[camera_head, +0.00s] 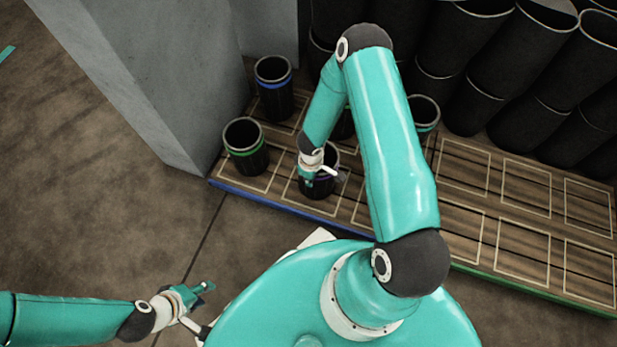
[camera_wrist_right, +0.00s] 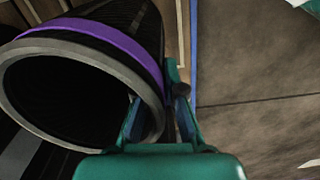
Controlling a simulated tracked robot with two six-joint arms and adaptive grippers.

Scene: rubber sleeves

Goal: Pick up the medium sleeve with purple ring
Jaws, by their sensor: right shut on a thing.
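The black sleeve with the purple ring (camera_wrist_right: 112,37) fills the upper left of the right wrist view, its grey-rimmed open mouth facing the camera. In the head view the sleeve (camera_head: 314,190) stands on the pallet's front row, partly covered by my right gripper (camera_head: 323,178). In the wrist view my right gripper (camera_wrist_right: 158,103) is shut on the sleeve's wall at the rim, one finger inside the mouth and one outside. My left gripper (camera_head: 207,303) is low at the left, away from the sleeves; its finger opening is unclear.
A green-ringed sleeve (camera_head: 245,146) stands left of the purple one, with a blue-ringed sleeve (camera_head: 273,86) behind. A grey pillar (camera_head: 140,80) rises at the left. Large black tubes (camera_head: 510,55) stand at the back. The right pallet's marked slots (camera_head: 525,245) are empty.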

